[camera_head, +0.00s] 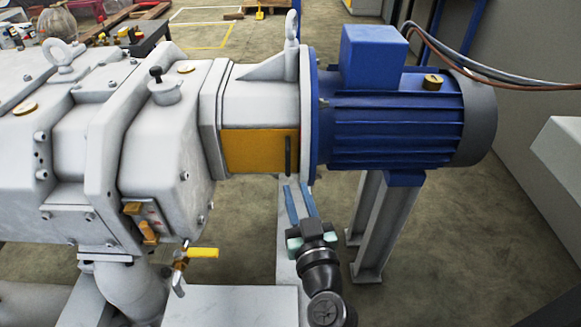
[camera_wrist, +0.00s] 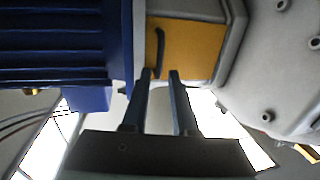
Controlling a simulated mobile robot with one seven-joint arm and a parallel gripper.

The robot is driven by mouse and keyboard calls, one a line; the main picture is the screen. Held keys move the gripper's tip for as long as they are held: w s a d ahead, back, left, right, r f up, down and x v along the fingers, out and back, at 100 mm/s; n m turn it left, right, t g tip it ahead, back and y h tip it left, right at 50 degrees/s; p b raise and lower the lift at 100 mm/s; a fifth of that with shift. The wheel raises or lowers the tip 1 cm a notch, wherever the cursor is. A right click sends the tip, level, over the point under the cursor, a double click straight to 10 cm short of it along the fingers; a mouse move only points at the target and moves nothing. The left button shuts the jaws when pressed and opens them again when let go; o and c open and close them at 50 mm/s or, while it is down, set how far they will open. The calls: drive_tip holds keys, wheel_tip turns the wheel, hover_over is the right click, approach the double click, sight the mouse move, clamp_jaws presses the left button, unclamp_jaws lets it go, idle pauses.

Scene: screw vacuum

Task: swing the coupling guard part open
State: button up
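The coupling guard (camera_head: 255,151) is an orange panel set flush in the grey housing, between the pump body and the blue motor. It looks closed. It also shows at the top of the wrist view (camera_wrist: 195,45). A dark upright handle (camera_head: 288,156) stands at its motor-side edge; in the wrist view the handle (camera_wrist: 160,50) is a slim curved bar. My gripper (camera_head: 296,187) is just below the handle, fingers pointing towards the guard. In the wrist view my gripper (camera_wrist: 160,74) is open and empty, with the handle's lower end near the gap between its fingertips. I cannot tell whether they touch.
The blue motor (camera_head: 390,130) is right of the guard, with grey support legs (camera_head: 383,225) below. The grey pump body (camera_head: 60,140) fills the left. A yellow-handled valve (camera_head: 203,252) sticks out low at left. Open floor lies right of the legs.

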sight(288, 165)
drive_tip(key=w, duration=0.2)
drive_tip(key=w+a, duration=0.1)
drive_tip(key=w, duration=0.4)
drive_tip(key=shift+w+a, duration=0.25)
drive_tip(key=shift+w, duration=0.05)
clamp_jaws()
idle(1.1)
